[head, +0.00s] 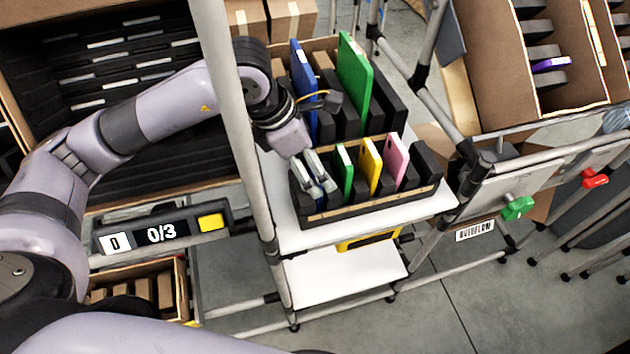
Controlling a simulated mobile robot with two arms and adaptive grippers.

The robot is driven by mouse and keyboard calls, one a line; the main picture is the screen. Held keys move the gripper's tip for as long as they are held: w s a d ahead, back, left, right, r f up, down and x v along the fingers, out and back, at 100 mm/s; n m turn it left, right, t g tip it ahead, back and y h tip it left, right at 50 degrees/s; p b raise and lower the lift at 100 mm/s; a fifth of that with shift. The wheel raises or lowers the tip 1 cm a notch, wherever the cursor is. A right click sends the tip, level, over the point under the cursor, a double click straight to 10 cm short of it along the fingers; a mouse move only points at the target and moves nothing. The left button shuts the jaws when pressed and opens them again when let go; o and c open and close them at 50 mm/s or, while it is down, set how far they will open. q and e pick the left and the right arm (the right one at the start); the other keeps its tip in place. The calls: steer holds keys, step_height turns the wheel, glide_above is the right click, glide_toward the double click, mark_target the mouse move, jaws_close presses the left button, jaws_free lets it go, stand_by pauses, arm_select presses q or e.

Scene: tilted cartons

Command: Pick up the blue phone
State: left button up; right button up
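A rack (375,206) on a white shelf holds a front row of thin upright phones: green (345,171), yellow (369,166) and pink (395,160). Behind them stand a taller blue slab (302,82) and a taller green slab (355,82). My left gripper (322,187) points down at the left end of this row, left of the green phone. My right gripper is not in view.
Tilted cartons (510,80) at the upper right hold dark dividers and a purple item (551,64). A counter display (162,232) reads 0/3. The white shelf (285,215) has bare room at its left.

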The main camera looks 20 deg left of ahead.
arm_select(q)
steer(key=x, duration=0.1)
steer(key=p+x, duration=0.1)
steer(key=x, duration=0.2)
steer(key=shift+w+f+p, duration=0.15)
steer(key=shift+w+p, duration=0.2)
steer(key=shift+p, duration=0.05)
steer(key=shift+w+f, duration=0.1)
steer(key=shift+f, duration=0.2)
steer(key=shift+c, duration=0.3)
steer(key=c, duration=1.3)
